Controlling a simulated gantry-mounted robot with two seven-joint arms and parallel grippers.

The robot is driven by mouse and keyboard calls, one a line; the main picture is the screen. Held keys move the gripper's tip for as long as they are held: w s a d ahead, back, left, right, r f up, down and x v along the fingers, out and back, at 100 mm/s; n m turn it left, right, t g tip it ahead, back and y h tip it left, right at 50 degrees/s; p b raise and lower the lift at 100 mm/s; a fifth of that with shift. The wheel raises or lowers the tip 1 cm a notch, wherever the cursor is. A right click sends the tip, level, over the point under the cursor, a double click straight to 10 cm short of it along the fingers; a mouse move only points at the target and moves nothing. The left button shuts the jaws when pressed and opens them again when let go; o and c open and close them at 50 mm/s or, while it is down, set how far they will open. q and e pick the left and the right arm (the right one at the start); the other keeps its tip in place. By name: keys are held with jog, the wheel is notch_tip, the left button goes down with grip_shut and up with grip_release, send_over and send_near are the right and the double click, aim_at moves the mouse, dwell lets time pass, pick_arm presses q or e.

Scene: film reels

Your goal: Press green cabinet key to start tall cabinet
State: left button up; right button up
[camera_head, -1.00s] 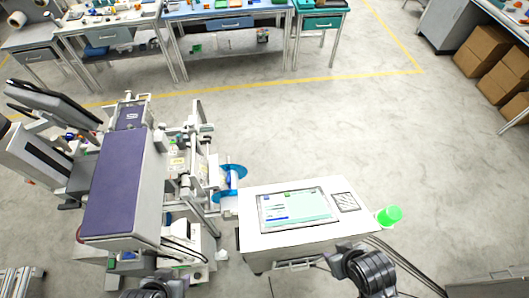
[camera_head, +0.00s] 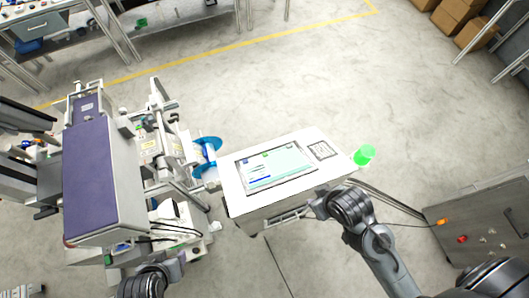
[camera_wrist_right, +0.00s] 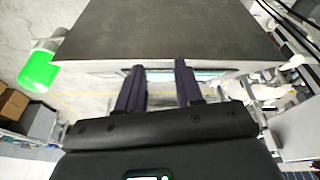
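In the head view, a grey metal cabinet (camera_head: 450,212) stands at the lower right. Its face has an orange knob (camera_head: 441,222), a red button (camera_head: 462,239) and several small pale controls (camera_head: 491,231). I cannot make out a green key on it. My right gripper (camera_head: 316,208) is at the front edge of the white console, away from the cabinet. In the right wrist view, its two dark fingers (camera_wrist_right: 160,82) are apart with nothing between them. My left arm's end (camera_head: 150,282) shows at the bottom edge; its fingers are not clear.
The white console (camera_head: 233,197) carries a screen (camera_head: 275,166) and a keypad (camera_head: 322,150); a green-topped cylinder (camera_head: 364,155) is at its right end. A machine with a purple panel (camera_head: 100,180) stands left. Cables (camera_head: 390,200) run toward the cabinet. Open floor lies behind the console.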

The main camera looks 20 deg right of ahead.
jog(key=shift+a, duration=0.15)
grip_shut()
dwell(0.7)
jog(key=shift+w, duration=0.1)
dwell(0.6)
